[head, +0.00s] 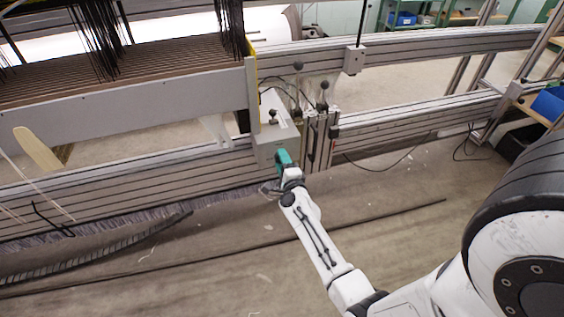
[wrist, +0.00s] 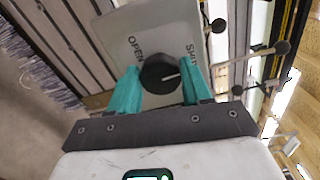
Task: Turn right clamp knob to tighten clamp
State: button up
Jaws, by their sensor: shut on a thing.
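The clamp knob (wrist: 160,74) is black and round with a white pointer line, set on a grey clamp plate (wrist: 150,32) marked "OPEN" on the left and "SHUT" on the right. The pointer line points to the right, toward "SHUT". My gripper (wrist: 158,82) has its two teal fingers on either side of the knob and is shut on it. In the head view, my gripper (head: 282,158) is at the front face of the grey clamp box (head: 272,140) on the loom rail. The knob is hidden there behind the gripper.
Black ball-ended levers (head: 323,86) stand to the right of the clamp box. Aluminium rails (head: 420,118) run across behind my arm. A loom frame with dark cords (head: 100,45) is at upper left. A long dark rod (head: 350,215) lies on the floor.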

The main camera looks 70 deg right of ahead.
jog(key=shift+f, duration=0.1)
jog(key=o, duration=1.1)
jog(key=shift+c, duration=0.2)
jog(key=p+v, duration=0.2)
jog(key=v, duration=0.8)
jog(key=shift+s+a, duration=0.25)
jog(key=shift+s, duration=0.05)
